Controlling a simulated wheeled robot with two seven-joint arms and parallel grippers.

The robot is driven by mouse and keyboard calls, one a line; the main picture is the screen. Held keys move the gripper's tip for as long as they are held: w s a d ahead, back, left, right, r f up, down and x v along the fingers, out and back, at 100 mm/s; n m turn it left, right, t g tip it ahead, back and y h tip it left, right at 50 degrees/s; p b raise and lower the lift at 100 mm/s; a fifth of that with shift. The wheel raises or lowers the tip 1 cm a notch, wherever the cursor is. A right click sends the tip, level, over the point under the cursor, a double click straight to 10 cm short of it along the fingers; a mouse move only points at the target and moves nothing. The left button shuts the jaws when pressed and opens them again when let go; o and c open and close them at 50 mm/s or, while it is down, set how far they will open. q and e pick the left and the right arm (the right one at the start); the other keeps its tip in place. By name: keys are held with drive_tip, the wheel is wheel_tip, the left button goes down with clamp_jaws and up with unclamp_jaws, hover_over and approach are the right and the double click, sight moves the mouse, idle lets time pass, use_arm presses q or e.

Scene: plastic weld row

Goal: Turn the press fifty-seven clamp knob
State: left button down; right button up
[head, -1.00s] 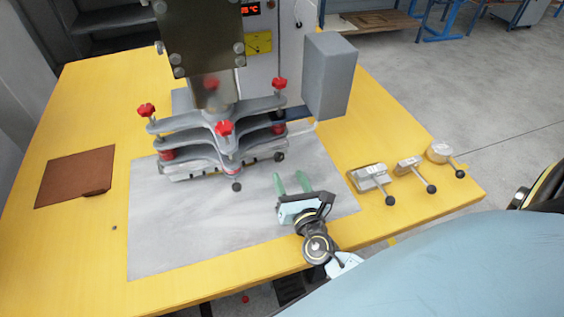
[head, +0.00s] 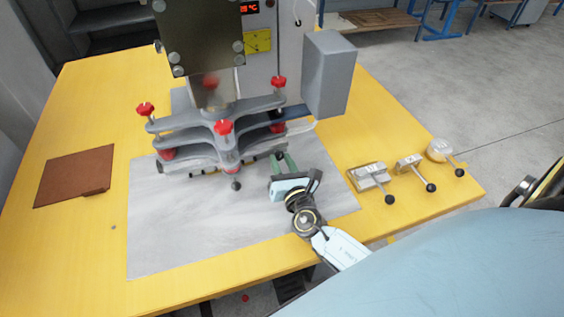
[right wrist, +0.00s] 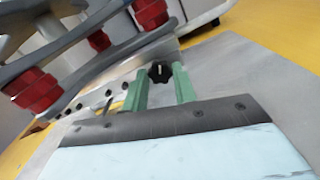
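The press tool (head: 215,130) has stacked grey star-shaped plates with red knobs over a metal bar. A small black knob (head: 279,155) is at the bar's right end. In the right wrist view a black lobed knob (right wrist: 160,73) appears between the green fingertips. My right gripper (head: 285,157) is open and points at the right-end knob. Its two green fingers (right wrist: 160,86) appear either side of the knob, apart from it; I cannot tell the exact depth. Another black knob (head: 235,185) sits at the front. No number fifty-seven is readable. My left gripper is not in view.
A grey metal sheet (head: 180,235) covers the yellow table's (head: 90,110) middle. A grey box (head: 328,75) stands behind right. Several metal clamps with black-ball handles (head: 372,178) lie at the right. A brown mat (head: 75,178) lies left. The front of the sheet is clear.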

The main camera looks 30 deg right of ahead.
drive_tip(key=shift+c, duration=0.7)
drive_tip(key=shift+n, duration=0.7)
drive_tip(key=o, duration=1)
drive_tip(key=shift+c, duration=0.2)
